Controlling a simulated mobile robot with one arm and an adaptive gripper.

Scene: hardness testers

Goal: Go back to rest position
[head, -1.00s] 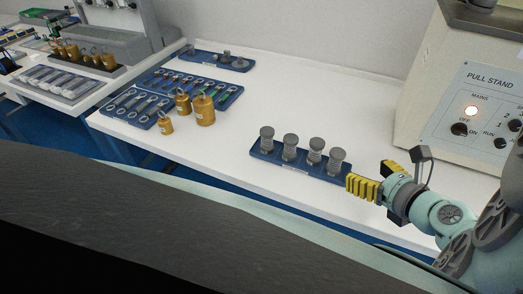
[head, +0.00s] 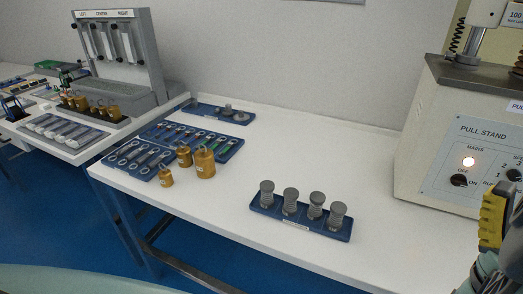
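My gripper (head: 490,222) is at the right edge of the head view, in front of the pull stand. Only part of a yellow ribbed finger and some of my arm show; the rest is cut off by the frame, so its opening is hidden. Nothing is seen held in the visible part. The gripper is apart from the blue tray (head: 343,237) with several grey cylindrical specimens (head: 290,200) standing upright on it.
The pull stand (head: 425,160) with a lit mains lamp stands close by at right. Brass weights (head: 204,162), a blue tool tray (head: 222,156) and a back tray (head: 203,112) are on the white table (head: 300,140). Its middle is clear.

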